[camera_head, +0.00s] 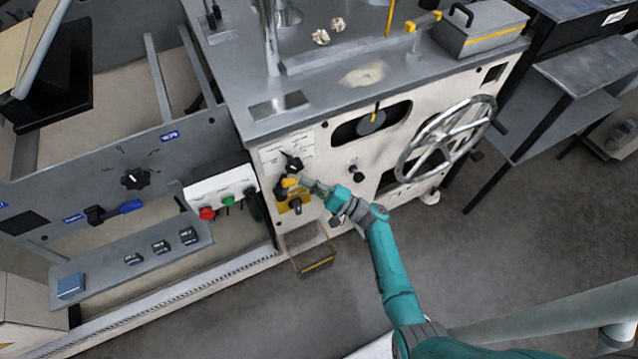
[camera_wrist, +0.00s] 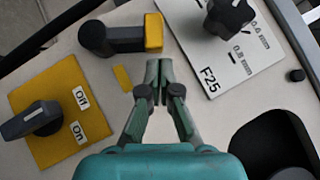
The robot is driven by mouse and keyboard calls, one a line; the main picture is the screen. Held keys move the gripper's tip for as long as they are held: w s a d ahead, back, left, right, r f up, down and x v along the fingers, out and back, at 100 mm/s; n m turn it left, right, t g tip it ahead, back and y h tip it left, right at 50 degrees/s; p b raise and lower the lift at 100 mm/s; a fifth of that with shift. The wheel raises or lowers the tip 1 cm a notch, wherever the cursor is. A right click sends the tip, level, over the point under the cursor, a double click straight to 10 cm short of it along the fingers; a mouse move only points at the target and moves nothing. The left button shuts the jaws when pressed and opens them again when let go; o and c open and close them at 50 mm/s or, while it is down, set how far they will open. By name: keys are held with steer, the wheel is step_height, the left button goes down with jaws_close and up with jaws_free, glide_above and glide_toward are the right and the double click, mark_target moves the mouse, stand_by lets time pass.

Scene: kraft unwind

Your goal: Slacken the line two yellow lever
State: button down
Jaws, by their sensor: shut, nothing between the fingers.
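A black lever with a yellow end (camera_wrist: 153,33) sits on the pale machine panel at the upper middle of the wrist view. It also shows in the head view as a small yellow-and-black lever (camera_head: 289,183), just left of my gripper. My gripper (camera_wrist: 158,78) is shut and empty, its fingertips just below the lever's yellow end in the wrist picture. They look close to the lever, but I cannot tell whether they touch it. A small yellow mark (camera_wrist: 122,77) lies on the panel below the lever. No label naming line two is readable.
A black On/Off rotary switch on a yellow plate (camera_wrist: 65,68) is left of my gripper. A black knob (camera_wrist: 230,15) on a white scale plate is at upper right. A large handwheel (camera_head: 446,138) and a red-and-green button box (camera_head: 222,190) flank the area. Open floor lies in front.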

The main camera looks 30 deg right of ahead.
steer(key=shift+a+r, duration=0.15)
steer(key=shift+a, duration=0.15)
steer(key=shift+a+r+n+g, duration=0.5)
steer(key=shift+a+r+n, duration=0.1)
steer(key=shift+a+n, duration=0.1)
